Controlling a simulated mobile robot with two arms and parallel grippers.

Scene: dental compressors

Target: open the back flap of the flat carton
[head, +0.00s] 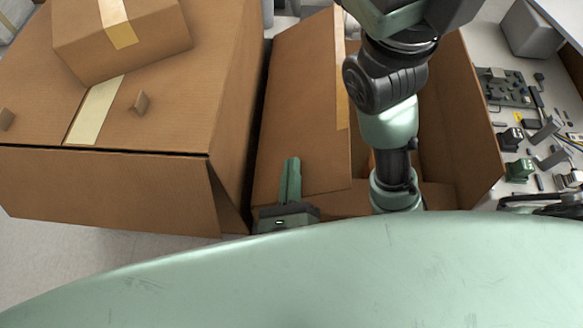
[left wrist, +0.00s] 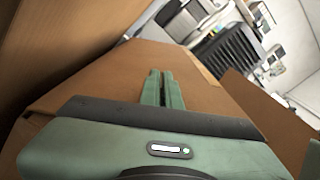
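The flat carton (head: 460,120) stands in the middle of the head view, its brown interior partly showing. A broad flap (head: 305,100) with a tape strip along its right edge covers its left side. My left gripper (head: 291,180) is over the lower part of this flap, its green fingers together and nothing seen between them. In the left wrist view the fingers (left wrist: 162,90) lie close together in front of a brown cardboard panel (left wrist: 195,75); I cannot tell whether they touch it. My arm hides part of the carton's opening. My right gripper is not seen.
A large closed carton (head: 40,90) with a smaller taped box (head: 120,40) on it stands close on the left, a narrow dark gap between. At right, a pale surface holds a circuit board (head: 503,87) and several small parts. A grey box (head: 530,28) is behind.

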